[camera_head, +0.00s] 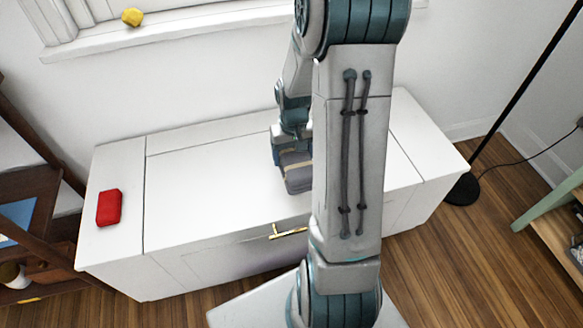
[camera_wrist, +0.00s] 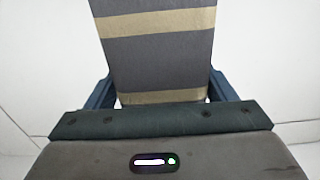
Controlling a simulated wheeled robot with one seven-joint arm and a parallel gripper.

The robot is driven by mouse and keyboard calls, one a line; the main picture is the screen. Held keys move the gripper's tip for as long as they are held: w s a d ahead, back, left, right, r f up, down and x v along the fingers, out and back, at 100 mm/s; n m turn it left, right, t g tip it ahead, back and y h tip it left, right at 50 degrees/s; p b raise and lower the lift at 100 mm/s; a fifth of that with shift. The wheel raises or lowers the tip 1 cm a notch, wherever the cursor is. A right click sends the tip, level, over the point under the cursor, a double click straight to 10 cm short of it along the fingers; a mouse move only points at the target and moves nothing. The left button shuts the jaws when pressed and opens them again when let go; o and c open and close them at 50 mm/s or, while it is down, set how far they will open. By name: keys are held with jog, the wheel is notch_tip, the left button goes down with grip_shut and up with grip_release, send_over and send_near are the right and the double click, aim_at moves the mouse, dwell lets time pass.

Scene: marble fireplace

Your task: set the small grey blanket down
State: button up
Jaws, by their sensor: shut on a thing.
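The small grey blanket (camera_wrist: 158,60) has tan stripes and fills the upper middle of the wrist view. My gripper (camera_wrist: 160,88) is shut on it, with a blue finger at each side. In the head view the blanket (camera_head: 298,178) shows as a small grey folded bundle below my gripper (camera_head: 290,150), partly hidden by my arm. It is over the middle of the white chest (camera_head: 200,190). I cannot tell whether it touches the chest top.
A red block-like item (camera_head: 109,207) lies on the left end of the chest top. A yellow object (camera_head: 132,17) sits on the window ledge behind. A black lamp stand (camera_head: 463,188) is at the right. The chest top between the red item and my gripper is clear.

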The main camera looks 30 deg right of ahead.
jog(key=shift+a+f, duration=0.2)
jog(key=shift+a, duration=0.05)
jog(key=shift+f, duration=0.35)
jog(key=shift+f+b, duration=0.9)
jog(key=shift+f, duration=0.65)
jog(key=shift+f, duration=0.2)
jog(key=o, duration=1.2)
jog(key=shift+c, duration=0.2)
